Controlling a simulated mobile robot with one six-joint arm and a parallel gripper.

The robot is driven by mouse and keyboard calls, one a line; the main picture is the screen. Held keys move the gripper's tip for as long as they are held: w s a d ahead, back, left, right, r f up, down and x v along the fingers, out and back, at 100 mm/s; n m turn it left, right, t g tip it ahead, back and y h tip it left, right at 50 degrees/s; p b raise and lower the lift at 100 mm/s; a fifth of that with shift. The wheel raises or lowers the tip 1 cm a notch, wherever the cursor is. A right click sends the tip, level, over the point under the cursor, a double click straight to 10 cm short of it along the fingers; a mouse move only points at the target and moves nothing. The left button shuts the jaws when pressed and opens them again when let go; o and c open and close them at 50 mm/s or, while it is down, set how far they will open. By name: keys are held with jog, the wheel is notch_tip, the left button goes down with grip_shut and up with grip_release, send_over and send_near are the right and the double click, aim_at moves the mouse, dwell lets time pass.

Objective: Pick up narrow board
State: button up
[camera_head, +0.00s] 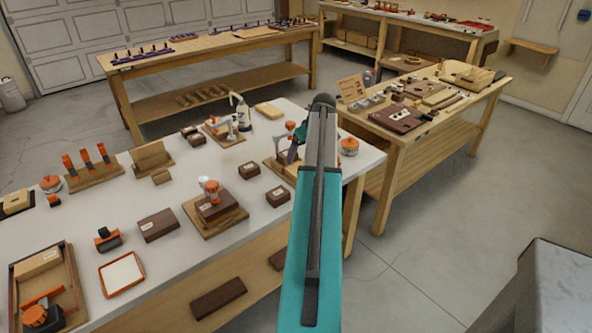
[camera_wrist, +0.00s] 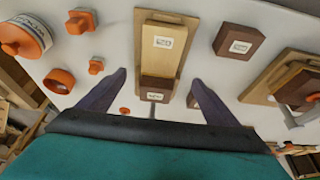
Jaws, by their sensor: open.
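I take this pale piece for the narrow board, but cannot be sure. My gripper (camera_wrist: 160,77) is open, its two dark fingers apart on either side of the near end, with nothing visibly held.
In the wrist view, orange-lidded jar (camera_wrist: 25,37), orange knobs (camera_wrist: 80,21) and a dark labelled block (camera_wrist: 238,41) lie around. A wooden fixture (camera_wrist: 285,78) with a metal part stands at right. In the head view the white bench (camera_head: 255,220) holds many blocks and fixtures.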

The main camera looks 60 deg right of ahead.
aim_at(296, 167)
jog(key=shift+x, duration=1.9)
jog(key=shift+f+p, duration=0.1)
jog(key=shift+p, duration=0.25)
jog(key=shift+p+x, duration=0.9)
jog(key=shift+x, duration=1.6)
jog(key=shift+d, duration=0.15)
jog(key=c, duration=1.3)
